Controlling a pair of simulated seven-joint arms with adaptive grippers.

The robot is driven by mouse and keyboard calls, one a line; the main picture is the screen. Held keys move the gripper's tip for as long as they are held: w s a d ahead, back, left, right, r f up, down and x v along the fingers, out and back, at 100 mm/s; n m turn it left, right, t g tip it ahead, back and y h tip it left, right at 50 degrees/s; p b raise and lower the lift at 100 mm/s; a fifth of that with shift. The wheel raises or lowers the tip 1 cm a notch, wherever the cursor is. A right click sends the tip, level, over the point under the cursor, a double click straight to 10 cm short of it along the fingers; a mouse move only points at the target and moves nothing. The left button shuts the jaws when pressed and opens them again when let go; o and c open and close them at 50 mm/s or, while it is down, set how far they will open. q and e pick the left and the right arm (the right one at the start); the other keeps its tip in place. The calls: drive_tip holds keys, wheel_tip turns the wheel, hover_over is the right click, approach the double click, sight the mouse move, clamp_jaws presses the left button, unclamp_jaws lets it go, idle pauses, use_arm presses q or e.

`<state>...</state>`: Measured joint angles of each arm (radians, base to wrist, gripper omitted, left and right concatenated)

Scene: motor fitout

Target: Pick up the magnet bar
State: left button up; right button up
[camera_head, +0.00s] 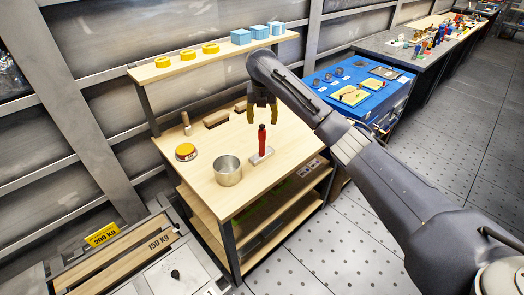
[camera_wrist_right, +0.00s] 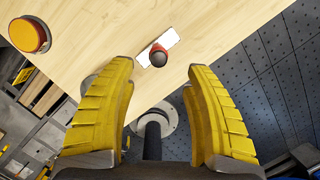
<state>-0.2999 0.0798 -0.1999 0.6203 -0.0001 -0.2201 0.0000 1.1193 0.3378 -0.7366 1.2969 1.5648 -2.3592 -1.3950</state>
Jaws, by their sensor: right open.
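The magnet bar appears to be the upright red handle (camera_head: 262,140) with a flat pale metal foot, standing on the wooden bench top. In the right wrist view its dark round top (camera_wrist_right: 159,57) shows just beyond and between the fingertips, with the pale foot behind it. My right gripper (camera_head: 262,118) is open, with yellow fingers pointing down at the top of the handle. In the wrist view the gripper (camera_wrist_right: 161,66) is empty. I cannot tell the exact height gap between fingertips and handle. My left gripper is not in view.
A metal pot (camera_head: 228,172) stands left of the handle. A yellow-topped round item (camera_head: 186,151), a small wooden peg (camera_head: 186,123) and brown blocks (camera_head: 216,118) lie farther back. A raised shelf (camera_head: 222,58) carries yellow rings and blue blocks. The bench's front right is clear.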

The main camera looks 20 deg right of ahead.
sight(262, 135)
drive_tip(key=shift+x, duration=5.35)
drive_tip(key=shift+s+a, duration=0.1)
drive_tip(key=shift+c, duration=0.2)
clamp_jaws()
